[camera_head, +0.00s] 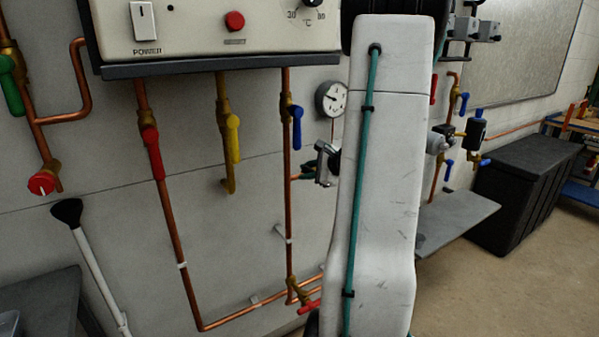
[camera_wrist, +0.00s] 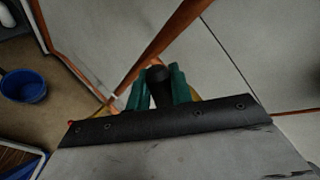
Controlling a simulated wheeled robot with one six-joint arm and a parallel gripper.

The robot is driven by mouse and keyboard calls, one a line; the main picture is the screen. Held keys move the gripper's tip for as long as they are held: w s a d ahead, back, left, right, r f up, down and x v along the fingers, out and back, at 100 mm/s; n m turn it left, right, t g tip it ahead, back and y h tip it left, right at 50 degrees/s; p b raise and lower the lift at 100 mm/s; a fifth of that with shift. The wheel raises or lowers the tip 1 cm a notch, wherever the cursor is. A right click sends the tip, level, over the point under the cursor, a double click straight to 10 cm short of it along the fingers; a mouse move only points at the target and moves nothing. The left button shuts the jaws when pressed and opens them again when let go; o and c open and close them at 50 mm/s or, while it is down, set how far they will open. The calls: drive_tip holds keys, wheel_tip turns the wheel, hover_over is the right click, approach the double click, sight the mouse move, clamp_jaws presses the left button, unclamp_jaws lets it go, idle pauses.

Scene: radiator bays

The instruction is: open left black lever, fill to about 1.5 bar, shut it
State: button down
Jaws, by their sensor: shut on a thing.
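In the wrist view, my gripper (camera_wrist: 158,88) has its two green fingers closed around a black lever (camera_wrist: 158,74), whose rounded end shows between them. A copper pipe runs up behind it. In the head view, my gripper (camera_head: 309,171) is small beside the copper pipe below the gauge, at the left edge of my arm. My arm hides much of that spot, and the lever's angle is hard to tell. The round white pressure gauge (camera_head: 331,99) is in sight just above. Its dark needle shows, but the figures are too small to read.
A boiler panel (camera_head: 215,32) hangs above pipes with red (camera_head: 153,152), yellow (camera_head: 233,138) and blue (camera_head: 297,126) levers. More valves and a black chest (camera_head: 520,190) stand right. In the wrist view, a blue bucket (camera_wrist: 22,86) is on the floor at left.

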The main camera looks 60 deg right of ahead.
drive_tip(key=shift+s+d, duration=0.1)
drive_tip(key=shift+s, duration=0.05)
drive_tip(key=c, duration=1.7)
unclamp_jaws()
drive_tip(key=shift+f, duration=0.1)
drive_tip(key=o, duration=0.4)
drive_tip(key=shift+s+d, duration=0.1)
drive_tip(key=shift+s, duration=0.05)
drive_tip(key=v, duration=0.7)
drive_tip(key=shift+s+a+r, duration=0.2)
drive_tip(key=shift+s, duration=0.1)
